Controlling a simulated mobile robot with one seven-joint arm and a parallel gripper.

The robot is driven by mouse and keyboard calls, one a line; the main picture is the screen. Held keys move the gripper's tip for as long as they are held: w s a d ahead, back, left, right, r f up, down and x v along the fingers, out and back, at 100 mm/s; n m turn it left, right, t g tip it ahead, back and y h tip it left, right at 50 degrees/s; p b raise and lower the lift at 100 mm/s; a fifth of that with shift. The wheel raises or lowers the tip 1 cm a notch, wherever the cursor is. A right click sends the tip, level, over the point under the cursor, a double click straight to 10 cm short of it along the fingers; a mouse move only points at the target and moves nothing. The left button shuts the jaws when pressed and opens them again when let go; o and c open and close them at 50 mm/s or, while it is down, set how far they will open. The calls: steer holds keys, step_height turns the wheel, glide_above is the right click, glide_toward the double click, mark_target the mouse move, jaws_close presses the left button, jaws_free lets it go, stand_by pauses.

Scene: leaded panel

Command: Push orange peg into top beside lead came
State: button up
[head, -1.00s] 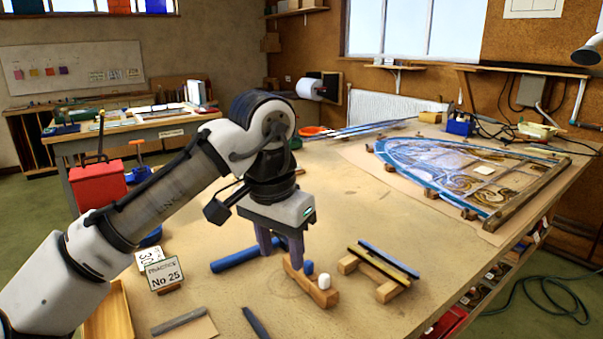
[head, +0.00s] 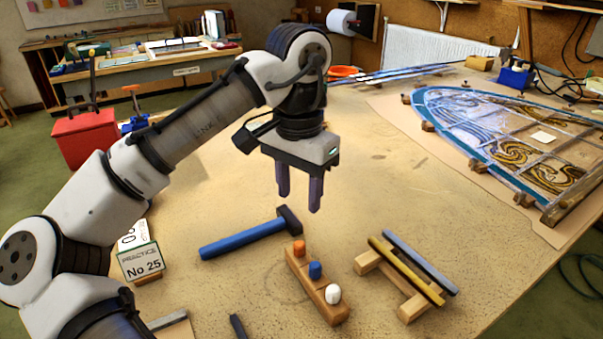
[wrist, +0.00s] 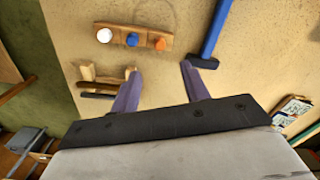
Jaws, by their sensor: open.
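The orange peg (head: 299,246) stands upright in the far end of a small wooden block (head: 325,307) on the table. A blue peg (head: 315,270) and a white peg (head: 333,293) stand in the same block. In the wrist view the orange peg (wrist: 160,44) is at the right end of the row. My gripper (head: 299,200) is open and empty, raised above the table beyond the block, fingers pointing down. Its fingers also show in the wrist view (wrist: 160,72). The leaded panel (head: 520,140) lies at the back right with dark lead lines across it.
A blue-handled hammer (head: 245,237) lies left of the block. A wooden rack (head: 405,280) with a yellow and a grey-blue strip stands right of it. The table between gripper and panel is clear.

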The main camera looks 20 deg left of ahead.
mark_target(299, 243)
step_height(299, 243, down, 12)
steer(key=shift+r+p, duration=0.1)
steer(key=shift+p, duration=0.2)
steer(key=shift+c, duration=0.5)
jaws_close()
